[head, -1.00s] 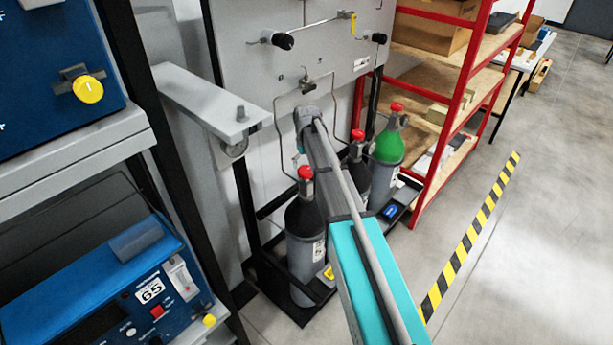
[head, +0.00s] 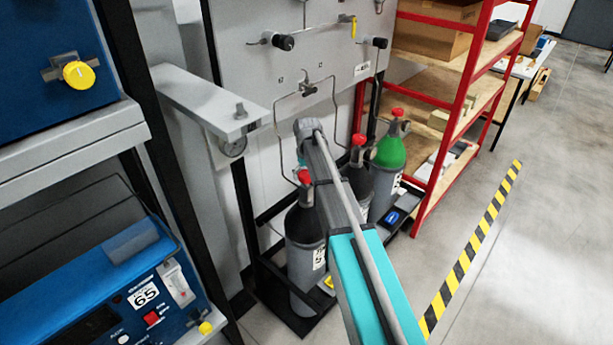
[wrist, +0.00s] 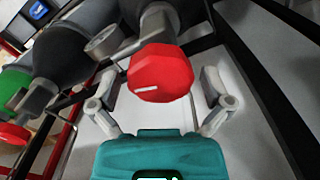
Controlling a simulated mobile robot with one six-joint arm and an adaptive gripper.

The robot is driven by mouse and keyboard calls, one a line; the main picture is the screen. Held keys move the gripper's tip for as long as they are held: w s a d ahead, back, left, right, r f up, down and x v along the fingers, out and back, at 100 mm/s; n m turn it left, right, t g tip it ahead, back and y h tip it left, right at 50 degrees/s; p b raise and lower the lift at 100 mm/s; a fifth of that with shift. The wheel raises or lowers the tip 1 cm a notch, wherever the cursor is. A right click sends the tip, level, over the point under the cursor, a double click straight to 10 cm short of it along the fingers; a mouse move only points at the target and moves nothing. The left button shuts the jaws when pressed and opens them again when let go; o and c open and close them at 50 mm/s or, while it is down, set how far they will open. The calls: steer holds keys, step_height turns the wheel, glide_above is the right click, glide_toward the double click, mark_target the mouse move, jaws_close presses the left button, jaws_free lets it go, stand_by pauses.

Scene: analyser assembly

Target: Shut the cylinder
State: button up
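Three gas cylinders with red valve knobs stand in a row in the head view. The left one (head: 306,240) is grey with a dark shoulder, the middle one (head: 357,182) is similar and partly behind my arm, and the right one (head: 389,155) has a green shoulder. The left cylinder's red knob (head: 304,177) fills the centre of the wrist view (wrist: 162,73). My gripper (wrist: 163,103) is open, with one finger on each side of this knob and visible gaps to both. In the head view my arm mostly hides the gripper.
A grey wall panel (head: 345,40) with thin tubes and black knobs stands behind the cylinders. A red-framed shelf unit (head: 462,95) is at right. Floor is clear around the striped tape (head: 470,250).

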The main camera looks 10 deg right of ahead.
steer(key=c, duration=0.8)
steer(key=shift+m, duration=0.4)
steer(key=m, duration=0.3)
steer(key=shift+a, duration=0.1)
steer(key=m, duration=0.4)
steer(key=shift+a, duration=0.1)
steer(key=m, duration=0.3)
steer(key=shift+m, duration=0.3)
steer(key=shift+a+m, duration=0.1)
steer(key=shift+m, duration=1.9)
